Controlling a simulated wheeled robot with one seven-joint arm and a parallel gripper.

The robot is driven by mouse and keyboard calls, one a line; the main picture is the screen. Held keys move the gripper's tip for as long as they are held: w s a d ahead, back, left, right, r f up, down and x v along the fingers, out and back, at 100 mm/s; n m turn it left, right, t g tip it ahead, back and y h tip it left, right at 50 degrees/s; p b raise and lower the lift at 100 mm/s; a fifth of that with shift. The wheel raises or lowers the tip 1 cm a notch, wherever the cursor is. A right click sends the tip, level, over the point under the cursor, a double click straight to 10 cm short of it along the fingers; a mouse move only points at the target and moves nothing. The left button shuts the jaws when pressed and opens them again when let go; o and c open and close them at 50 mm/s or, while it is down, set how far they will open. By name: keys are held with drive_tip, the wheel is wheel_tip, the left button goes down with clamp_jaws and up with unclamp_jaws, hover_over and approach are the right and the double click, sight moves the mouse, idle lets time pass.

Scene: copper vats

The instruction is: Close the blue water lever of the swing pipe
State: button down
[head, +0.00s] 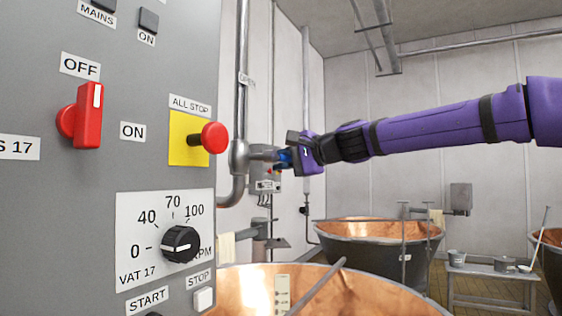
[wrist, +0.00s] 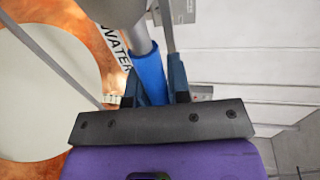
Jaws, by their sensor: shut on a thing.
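The blue water lever (wrist: 148,72) shows in the wrist view as a blue sleeve on a grey metal rod, between my two dark fingers. A white WATER label (wrist: 117,47) is beside it. My gripper (wrist: 156,82) is shut on the lever. In the head view, my gripper (head: 287,158) is beside the swing pipe (head: 239,160) and its valve fitting. A small part of the blue lever (head: 284,156) shows there, sticking out to the right of the pipe; the gripper hides most of it.
A grey control panel (head: 50,210) fills the left, close to the pipe, with a red ALL STOP button (head: 214,137) and a dial (head: 180,244). Copper vats (head: 375,238) stand below and behind. A bench with pots (head: 490,270) is at the right.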

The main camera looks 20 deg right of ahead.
drive_tip(key=shift+f, duration=0.1)
drive_tip(key=c, duration=1.1)
unclamp_jaws()
drive_tip(key=shift+v, duration=5.45)
